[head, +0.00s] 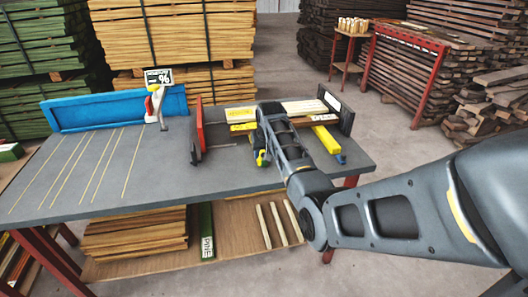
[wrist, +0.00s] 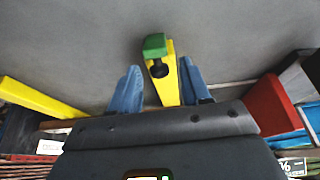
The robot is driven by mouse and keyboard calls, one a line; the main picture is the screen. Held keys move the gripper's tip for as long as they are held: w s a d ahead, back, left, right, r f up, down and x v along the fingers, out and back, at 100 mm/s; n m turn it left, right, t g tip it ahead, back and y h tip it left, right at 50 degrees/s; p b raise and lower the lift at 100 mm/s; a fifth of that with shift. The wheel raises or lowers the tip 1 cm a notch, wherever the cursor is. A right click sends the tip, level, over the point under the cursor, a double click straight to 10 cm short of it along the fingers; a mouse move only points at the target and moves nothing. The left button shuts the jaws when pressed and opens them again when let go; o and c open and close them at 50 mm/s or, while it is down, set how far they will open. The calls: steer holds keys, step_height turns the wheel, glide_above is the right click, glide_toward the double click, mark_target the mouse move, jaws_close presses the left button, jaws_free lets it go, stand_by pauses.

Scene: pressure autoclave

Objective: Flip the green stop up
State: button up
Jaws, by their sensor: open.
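The green stop (wrist: 155,46) is a small green block at the end of a narrow yellow bar (wrist: 164,88) in the wrist view. A dark round part shows just below the green block. My gripper (wrist: 161,66) is open, with one blue finger on each side of the yellow bar and gaps on both sides. The green block lies just past the fingertips, and no contact is visible. In the head view my gripper (head: 261,152) is low over the front right part of the table, beside a small yellow part. The green block is not clear there.
The grey table (head: 140,170) has a blue fence (head: 110,108) at the back. A red plate (head: 197,128) stands left of my gripper. A second yellow bar (head: 326,139) and a dark upright plate (head: 338,110) stand to the right. The left tabletop is mostly clear.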

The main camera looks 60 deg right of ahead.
steer(key=shift+c, duration=0.2)
jaws_close()
steer(key=shift+w+d+y, duration=0.25)
steer(key=shift+d+y, duration=0.05)
steer(key=shift+w+d+f+g+y+b, duration=0.25)
steer(key=shift+w+d+g+y+b, duration=0.15)
steer(key=shift+g+y+b, duration=0.5)
steer(key=b, duration=0.4)
steer(key=shift+w+d+f+g+y, duration=0.3)
steer(key=shift+d+g+y, duration=0.05)
steer(key=shift+g+y, duration=0.05)
steer(key=shift+d+y+b, duration=0.1)
steer(key=shift+y+b, duration=0.2)
steer(key=shift+b, duration=0.65)
steer(key=shift+r+g, duration=0.1)
steer(key=shift+g, duration=0.2)
steer(key=shift+r, duration=0.15)
steer(key=shift+o, duration=0.2)
jaws_free()
